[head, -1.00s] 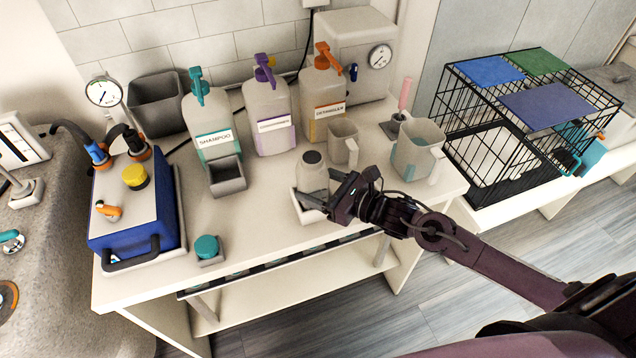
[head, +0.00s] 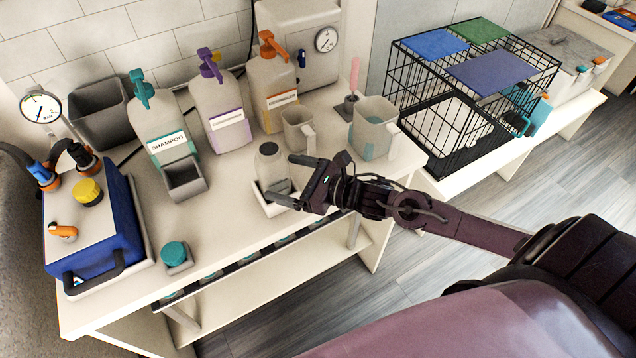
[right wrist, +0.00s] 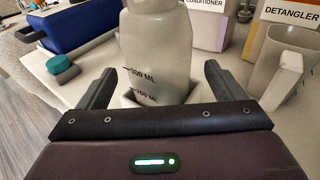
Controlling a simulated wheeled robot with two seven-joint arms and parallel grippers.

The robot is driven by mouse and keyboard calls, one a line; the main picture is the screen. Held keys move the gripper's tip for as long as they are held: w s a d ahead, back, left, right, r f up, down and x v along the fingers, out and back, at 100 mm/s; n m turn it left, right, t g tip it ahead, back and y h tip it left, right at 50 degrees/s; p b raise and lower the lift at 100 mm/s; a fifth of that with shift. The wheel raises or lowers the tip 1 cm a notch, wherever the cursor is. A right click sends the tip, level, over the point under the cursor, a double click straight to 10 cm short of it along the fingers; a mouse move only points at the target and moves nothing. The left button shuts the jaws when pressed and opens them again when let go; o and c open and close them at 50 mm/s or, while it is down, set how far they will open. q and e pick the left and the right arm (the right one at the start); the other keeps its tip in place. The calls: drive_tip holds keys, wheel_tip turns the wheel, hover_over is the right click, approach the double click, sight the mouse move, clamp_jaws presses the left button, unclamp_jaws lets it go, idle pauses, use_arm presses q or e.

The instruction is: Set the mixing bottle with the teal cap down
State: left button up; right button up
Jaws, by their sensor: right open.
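The mixing bottle (head: 272,168), pale and translucent with a dark top, stands upright in a shallow white tray (head: 268,208) near the table's front edge. No teal cap is on it in the head view. Its volume marks show in the right wrist view (right wrist: 157,50), where its top is cut off. A teal cap (head: 174,252) sits apart in a small grey holder at the front left. My right gripper (head: 283,179) is open, with one finger on each side of the bottle and visible gaps in the right wrist view (right wrist: 160,82). My left gripper is out of view.
Shampoo (head: 160,120), conditioner (head: 220,105) and detangler (head: 272,88) pump bottles stand behind. A grey cup (head: 298,130) and a clear pitcher (head: 373,130) are close behind the right gripper. A blue unit (head: 95,225) is at left. The table's middle is clear.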

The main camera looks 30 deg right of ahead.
drive_tip(key=v, duration=0.9)
drive_tip(key=shift+s+d, duration=0.15)
drive_tip(key=shift+s, duration=0.1)
